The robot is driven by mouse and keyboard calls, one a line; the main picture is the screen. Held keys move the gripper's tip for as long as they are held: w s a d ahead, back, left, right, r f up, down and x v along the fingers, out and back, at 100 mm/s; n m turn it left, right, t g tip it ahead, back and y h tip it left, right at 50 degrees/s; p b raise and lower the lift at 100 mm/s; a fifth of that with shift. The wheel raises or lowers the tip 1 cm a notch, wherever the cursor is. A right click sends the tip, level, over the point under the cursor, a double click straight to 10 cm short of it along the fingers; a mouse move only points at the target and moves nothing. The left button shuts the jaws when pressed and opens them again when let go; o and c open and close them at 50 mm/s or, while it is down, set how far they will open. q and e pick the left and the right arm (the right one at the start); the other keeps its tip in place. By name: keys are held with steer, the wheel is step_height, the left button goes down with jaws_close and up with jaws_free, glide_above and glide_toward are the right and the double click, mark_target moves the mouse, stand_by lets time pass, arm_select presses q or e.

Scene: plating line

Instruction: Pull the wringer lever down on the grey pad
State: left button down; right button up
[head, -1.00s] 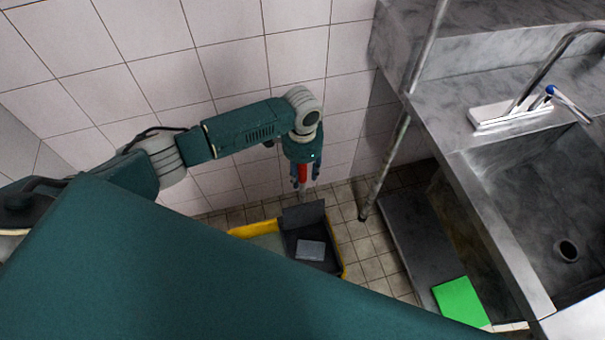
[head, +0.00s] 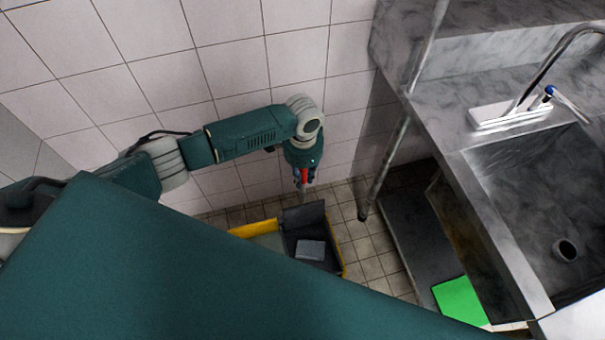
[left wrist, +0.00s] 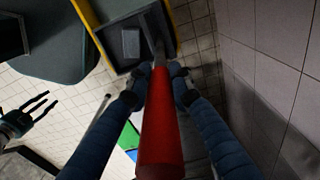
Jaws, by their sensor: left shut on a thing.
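The wringer lever has a red grip (left wrist: 157,130) on a grey rod. It stands up from the dark wringer (head: 303,216) on the yellow mop bucket (head: 241,231). My left gripper (head: 304,181) points down from above and is shut on the red grip. Its two blue fingers (left wrist: 156,84) press on the grip from both sides in the left wrist view. The grey pad (head: 310,250) lies in the dark wringer, also seen in the left wrist view (left wrist: 130,43), below and apart from the gripper. My right gripper (left wrist: 30,112) is open and empty at the left of that view.
A tiled wall (head: 235,60) is close behind my left arm. A steel sink counter (head: 450,130) with a leg (head: 385,168) stands to the right. A green board (head: 461,300) lies on the low shelf (head: 408,235) under it. My teal body hides the bucket's near side.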

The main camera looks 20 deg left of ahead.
arm_select(q)
steer(key=s+d+f+t+y+p, duration=0.2)
steer(key=s+d+f, duration=0.1)
steer(key=s+d, duration=0.3)
steer(key=s+d+f+t+y+p, duration=0.2)
steer(key=s+d, duration=0.4)
steer(key=s, duration=0.4)
steer(key=shift+s+d+f+t+p, duration=0.15)
steer(key=shift+s+f+t+p, duration=0.1)
steer(key=shift+f+t+p, duration=0.35)
steer(key=shift+r, duration=0.15)
steer(key=c, duration=1.5)
jaws_free()
steer(key=shift+c, duration=0.2)
steer(key=v, duration=1.2)
